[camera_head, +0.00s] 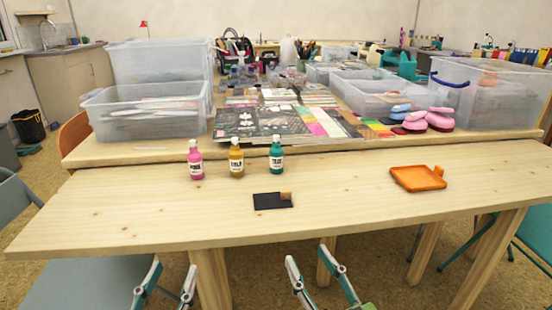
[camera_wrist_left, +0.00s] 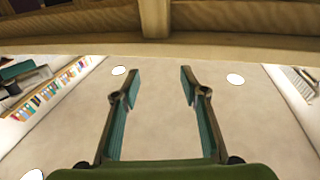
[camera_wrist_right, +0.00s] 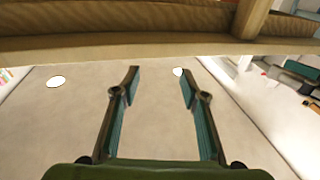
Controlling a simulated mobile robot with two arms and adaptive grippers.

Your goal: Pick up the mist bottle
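Three small bottles with white caps stand upright on the front table: a pink bottle (camera_head: 195,160), a yellow-brown bottle (camera_head: 236,158) and a teal bottle (camera_head: 276,154). Their labels are too small to read surely, so I cannot tell which is the mist bottle. My left gripper (camera_head: 175,266) is open and empty at the table's front side, below the tabletop edge. My right gripper (camera_head: 308,254) is open and empty to its right, also in front of the edge. The wrist views show the open left fingers (camera_wrist_left: 156,85) and open right fingers (camera_wrist_right: 156,85) with nothing between them.
An orange tray (camera_head: 418,178) is at right. Behind is a table with clear bins (camera_head: 150,120) and papers. The front table's left end is clear. Chairs flank the table.

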